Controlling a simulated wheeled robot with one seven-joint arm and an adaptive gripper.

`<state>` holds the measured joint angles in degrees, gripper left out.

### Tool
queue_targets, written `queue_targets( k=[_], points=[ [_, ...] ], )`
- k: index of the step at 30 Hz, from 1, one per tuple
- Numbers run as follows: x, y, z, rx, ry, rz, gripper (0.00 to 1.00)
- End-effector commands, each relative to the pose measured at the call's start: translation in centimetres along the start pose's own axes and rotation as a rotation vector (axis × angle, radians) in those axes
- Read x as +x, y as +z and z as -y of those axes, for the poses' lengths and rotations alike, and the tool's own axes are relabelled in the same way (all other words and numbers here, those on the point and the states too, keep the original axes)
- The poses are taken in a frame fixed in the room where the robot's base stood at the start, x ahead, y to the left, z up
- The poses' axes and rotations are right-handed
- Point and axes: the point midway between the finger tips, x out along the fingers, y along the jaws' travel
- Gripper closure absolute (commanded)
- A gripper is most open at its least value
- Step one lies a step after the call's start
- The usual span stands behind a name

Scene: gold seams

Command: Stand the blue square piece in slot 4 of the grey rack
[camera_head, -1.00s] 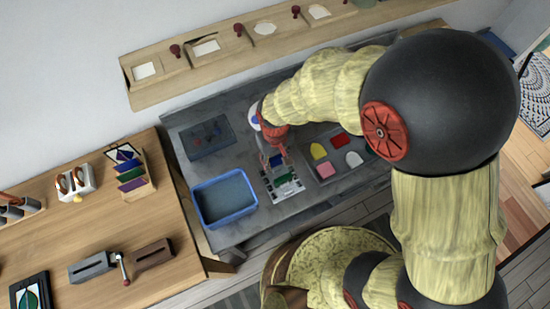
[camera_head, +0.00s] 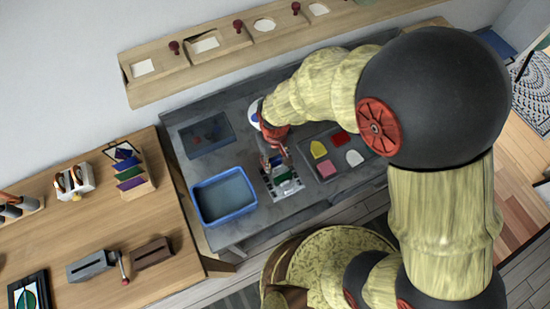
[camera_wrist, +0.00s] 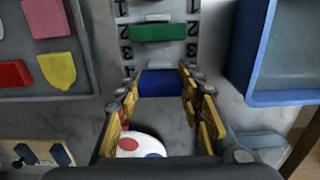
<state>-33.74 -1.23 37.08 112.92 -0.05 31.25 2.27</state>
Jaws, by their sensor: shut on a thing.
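My gripper (camera_wrist: 159,76) is shut on the blue square piece (camera_wrist: 160,84), which shows edge-on between the fingertips in the wrist view. The grey rack (camera_head: 287,190) lies on the grey table; it also shows at the top of the wrist view (camera_wrist: 196,14), with labels 1, 2 and 3 along both sides. The blue piece is just past the 3 labels, at the rack's near end in that view. I cannot tell whether it touches the rack; the 4 label is hidden. A green piece (camera_wrist: 158,33) stands in the rack by the 2 labels. In the head view my gripper (camera_head: 275,157) is over the rack's far end.
A blue bin (camera_head: 224,197) stands left of the rack. A grey tray (camera_head: 327,173) with red, yellow, pink and white pieces is on its right. A dark tray (camera_head: 206,135) lies behind. A white round thing with coloured spots (camera_wrist: 138,146) is below my gripper in the wrist view.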

Motion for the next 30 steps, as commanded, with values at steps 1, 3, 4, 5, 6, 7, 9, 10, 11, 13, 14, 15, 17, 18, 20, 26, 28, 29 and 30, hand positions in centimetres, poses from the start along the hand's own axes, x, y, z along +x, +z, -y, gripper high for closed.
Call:
queue_targets(
  k=[1, 3, 4, 5, 6, 7, 9, 10, 11, 13, 14, 15, 17, 18, 20, 26, 28, 29, 30],
  points=[
    [0.1, 0.0, 0.0, 0.0, 0.0, 0.0, 0.9],
    [0.2, 0.0, 0.0, 0.0, 0.0, 0.0, 0.9],
    [0.2, 0.0, 0.0, 0.0, 0.0, 0.0, 0.9],
    [0.3, 0.0, 0.0, 0.0, 0.0, 0.0, 0.9],
    [0.3, 0.0, 0.0, 0.0, 0.0, 0.0, 0.9],
    [0.4, 0.0, 0.0, 0.0, 0.0, 0.0, 0.9],
    [0.5, 0.0, 0.0, 0.0, 0.0, 0.0, 0.9],
    [0.5, 0.0, 0.0, 0.0, 0.0, 0.0, 0.9],
    [0.5, 0.0, 0.0, 0.0, 0.0, 0.0, 0.9],
    [0.6, 0.0, 0.0, 0.0, 0.0, -0.001, 0.9],
    [0.7, 0.0, 0.0, 0.0, 0.0, -0.001, 0.9],
    [0.7, 0.0, 0.0, 0.0, 0.0, -0.001, 0.9],
    [0.8, 0.0, 0.0, 0.0, 0.0, -0.001, 0.9],
    [0.9, 0.0, 0.0, 0.0, 0.0, -0.001, 0.9],
    [0.9, 0.0, 0.0, 0.0, 0.0, -0.001, 0.9],
    [1.2, 0.0, 0.0, 0.0, 0.0, -0.001, 0.9],
    [1.3, 0.0, 0.0, 0.0, 0.0, -0.001, 0.9],
    [1.4, 0.0, 0.0, 0.0, 0.0, -0.001, 0.9],
    [1.4, 0.0, 0.0, 0.0, 0.0, -0.001, 0.9]
  ],
)
